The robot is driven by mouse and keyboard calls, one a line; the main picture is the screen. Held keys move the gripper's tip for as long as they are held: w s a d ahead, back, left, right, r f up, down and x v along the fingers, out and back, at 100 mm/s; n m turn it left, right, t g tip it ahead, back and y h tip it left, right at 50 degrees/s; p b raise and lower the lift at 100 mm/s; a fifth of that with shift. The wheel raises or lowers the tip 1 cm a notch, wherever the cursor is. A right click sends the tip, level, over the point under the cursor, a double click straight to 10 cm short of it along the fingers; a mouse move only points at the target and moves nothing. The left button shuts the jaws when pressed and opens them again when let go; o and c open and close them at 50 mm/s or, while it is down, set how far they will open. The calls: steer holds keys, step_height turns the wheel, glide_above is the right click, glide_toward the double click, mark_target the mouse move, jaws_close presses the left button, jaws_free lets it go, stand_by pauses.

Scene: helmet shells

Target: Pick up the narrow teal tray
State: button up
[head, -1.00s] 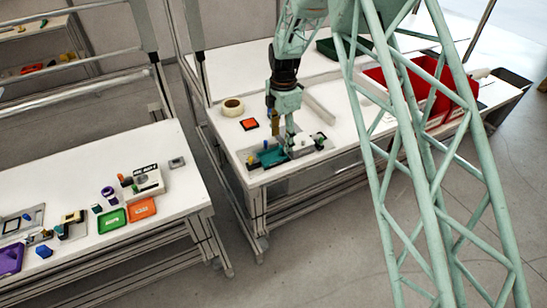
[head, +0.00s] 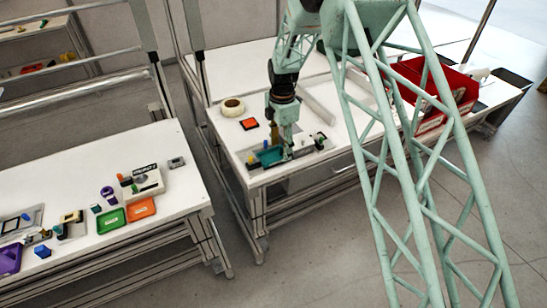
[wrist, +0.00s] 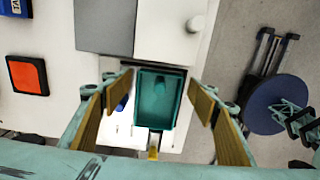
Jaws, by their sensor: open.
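The narrow teal tray (wrist: 158,98) lies in the middle of the wrist view, on a white fixture plate. In the head view the teal tray (head: 269,157) is near the front left edge of the table and partly hidden by my gripper. My gripper (wrist: 160,84) is open, its two tan-padded fingers to the left and right of the tray, with gaps between. Nothing is held. In the head view my gripper (head: 284,152) points down over the tray area; exact height above it is unclear.
A red-orange square in a dark frame (head: 249,124) and a tape roll (head: 232,106) lie behind the tray. A small blue piece (wrist: 122,103) shows beside the tray's left side. Red bins (head: 433,90) stand at the right. The table's front edge is close.

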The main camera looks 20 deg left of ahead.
steer(key=shift+c, duration=0.9)
steer(key=c, duration=0.6)
steer(key=shift+r, duration=0.15)
steer(key=shift+r+p, duration=0.4)
steer(key=shift+r, duration=4.5)
